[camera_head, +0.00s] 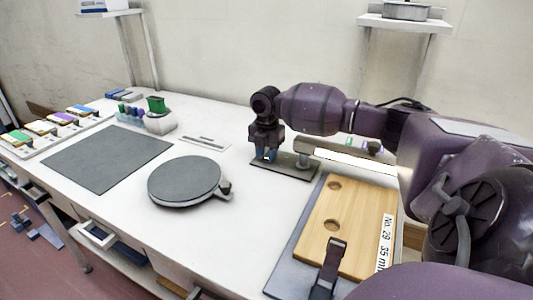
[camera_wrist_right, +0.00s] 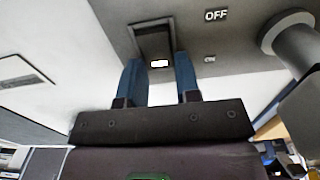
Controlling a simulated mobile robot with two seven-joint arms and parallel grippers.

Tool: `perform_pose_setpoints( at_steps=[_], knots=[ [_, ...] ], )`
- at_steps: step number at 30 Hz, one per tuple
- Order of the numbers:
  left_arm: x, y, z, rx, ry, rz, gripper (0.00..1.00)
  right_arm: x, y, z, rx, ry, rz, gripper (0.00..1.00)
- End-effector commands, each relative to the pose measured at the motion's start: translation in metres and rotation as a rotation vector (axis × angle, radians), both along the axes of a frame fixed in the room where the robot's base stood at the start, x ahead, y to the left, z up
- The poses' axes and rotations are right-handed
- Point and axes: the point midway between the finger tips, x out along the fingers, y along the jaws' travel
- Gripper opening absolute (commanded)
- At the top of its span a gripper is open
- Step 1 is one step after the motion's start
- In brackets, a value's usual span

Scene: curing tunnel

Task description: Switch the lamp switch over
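The lamp switch (camera_wrist_right: 154,40) is a dark rocker or lever with a small white patch, set in a grey base plate. The plate bears an "OFF" label (camera_wrist_right: 215,15) to the right of the switch; a smaller mark below it is unreadable. In the head view the base plate (camera_head: 296,171) lies on the bench, with the lamp's lit bar (camera_head: 345,160) to its right. My right gripper (camera_head: 268,157) points down over the plate's left part. In the wrist view its blue fingers (camera_wrist_right: 157,72) are apart, with the switch between their tips; contact is unclear. My left gripper is out of view.
A round dark disc (camera_head: 185,181) and a grey mat (camera_head: 106,158) lie on the white bench to the left. A wooden board (camera_head: 350,225) marked "No. 29" lies to the right, with a black strap-like item near its front. The lamp's post (camera_wrist_right: 294,45) stands close right of the gripper.

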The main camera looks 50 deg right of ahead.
Motion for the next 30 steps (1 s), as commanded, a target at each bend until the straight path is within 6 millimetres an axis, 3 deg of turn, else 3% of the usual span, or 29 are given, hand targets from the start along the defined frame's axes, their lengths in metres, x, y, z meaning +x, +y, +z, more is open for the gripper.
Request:
perform_pose_setpoints(
  at_steps=[1, 5, 21, 30],
  knots=[
    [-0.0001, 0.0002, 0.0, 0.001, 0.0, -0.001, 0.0, 0.0001, 0.0001, 0.0, 0.0, 0.0, 0.0, 0.23],
    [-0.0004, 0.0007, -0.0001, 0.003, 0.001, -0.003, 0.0, 0.0001, 0.0001, 0.0, 0.0, 0.0, 0.0, 0.04],
    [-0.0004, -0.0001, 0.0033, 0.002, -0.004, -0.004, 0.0, 0.002, -0.0056, 0.003, 0.236, 0.068, -0.003, 0.04],
    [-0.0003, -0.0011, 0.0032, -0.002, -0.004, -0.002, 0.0, 0.0018, -0.0055, 0.0032, 0.252, 0.073, 0.001, 0.04]
  ],
)
